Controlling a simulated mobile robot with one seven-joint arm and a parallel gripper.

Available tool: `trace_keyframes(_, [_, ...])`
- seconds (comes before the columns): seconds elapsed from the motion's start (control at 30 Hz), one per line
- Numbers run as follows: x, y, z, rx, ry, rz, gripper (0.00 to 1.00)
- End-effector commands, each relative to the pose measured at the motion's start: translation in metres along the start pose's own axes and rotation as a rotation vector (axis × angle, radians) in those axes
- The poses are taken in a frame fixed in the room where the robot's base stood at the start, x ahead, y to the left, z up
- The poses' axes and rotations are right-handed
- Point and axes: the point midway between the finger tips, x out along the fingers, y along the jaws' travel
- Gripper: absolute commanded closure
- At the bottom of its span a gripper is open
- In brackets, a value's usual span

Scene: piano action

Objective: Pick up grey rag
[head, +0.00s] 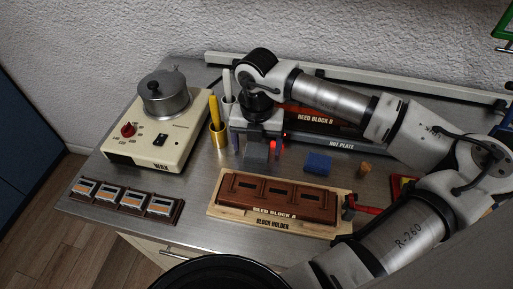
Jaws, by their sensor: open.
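A small dark grey piece, which looks like the grey rag (256,154), is on the steel worktop directly below my gripper. My gripper (257,143) points down over it, with its fingers apart on either side. The gripper body hides the upper part of the grey piece. I cannot tell whether the fingers touch it.
A brass cup (219,135) and a white holder (228,105) stand close at left. A blue block (317,163) and a cork (364,169) lie at right.

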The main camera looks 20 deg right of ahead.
Motion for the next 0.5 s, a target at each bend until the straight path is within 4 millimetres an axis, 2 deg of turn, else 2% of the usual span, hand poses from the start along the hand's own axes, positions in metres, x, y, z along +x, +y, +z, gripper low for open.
trace_keyframes(0.2, [0.0012, 0.0002, -0.0001, 0.0, 0.0, 0.0, 0.18])
trace_keyframes(0.5, [0.0009, 0.0002, -0.0001, 0.0, 0.0, 0.0, 0.57])
